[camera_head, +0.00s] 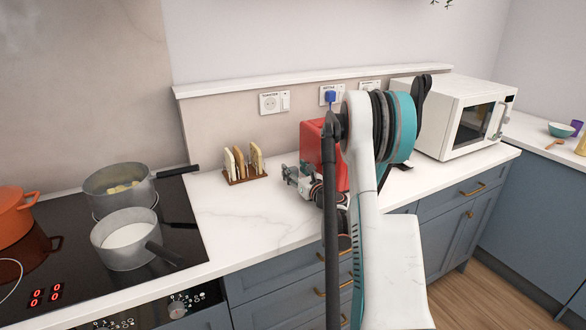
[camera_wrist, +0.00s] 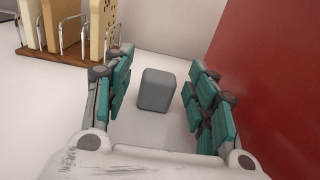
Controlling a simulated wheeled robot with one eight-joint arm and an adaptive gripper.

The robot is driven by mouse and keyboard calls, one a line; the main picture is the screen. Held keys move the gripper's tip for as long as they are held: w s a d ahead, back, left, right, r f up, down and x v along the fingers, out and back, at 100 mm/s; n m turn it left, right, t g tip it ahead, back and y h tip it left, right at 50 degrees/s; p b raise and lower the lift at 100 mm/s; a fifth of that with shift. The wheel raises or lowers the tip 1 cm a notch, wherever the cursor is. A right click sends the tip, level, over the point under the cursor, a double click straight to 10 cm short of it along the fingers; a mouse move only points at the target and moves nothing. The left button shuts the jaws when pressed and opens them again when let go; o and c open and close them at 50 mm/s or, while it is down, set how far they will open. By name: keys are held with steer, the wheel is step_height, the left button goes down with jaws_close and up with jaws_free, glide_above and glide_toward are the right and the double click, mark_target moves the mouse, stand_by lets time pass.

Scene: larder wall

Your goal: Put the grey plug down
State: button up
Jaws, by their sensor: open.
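The grey plug (camera_wrist: 156,91) is a small grey block with rounded edges on the white counter in the wrist view. It lies between the two teal finger pads of my gripper (camera_wrist: 160,95), with a gap on either side. My gripper is open and not touching it on the sides that show. In the head view my gripper (camera_head: 297,178) is low over the counter, left of the red appliance, and the plug cannot be made out there.
A red appliance (camera_head: 310,145) stands close on the right of my gripper. A rack with bread slices (camera_head: 243,164) stands to the left. The hob with pots (camera_head: 126,238) is further left, a white microwave (camera_head: 455,115) to the right. Clear counter (camera_head: 235,215) lies in front.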

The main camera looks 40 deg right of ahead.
steer(key=p+v, duration=0.1)
steer(key=v, duration=0.8)
steer(key=shift+s+r, duration=0.1)
steer(key=shift+r, duration=0.05)
steer(key=shift+s, duration=0.35)
steer(key=shift+a+r, duration=0.1)
steer(key=shift+r, duration=0.05)
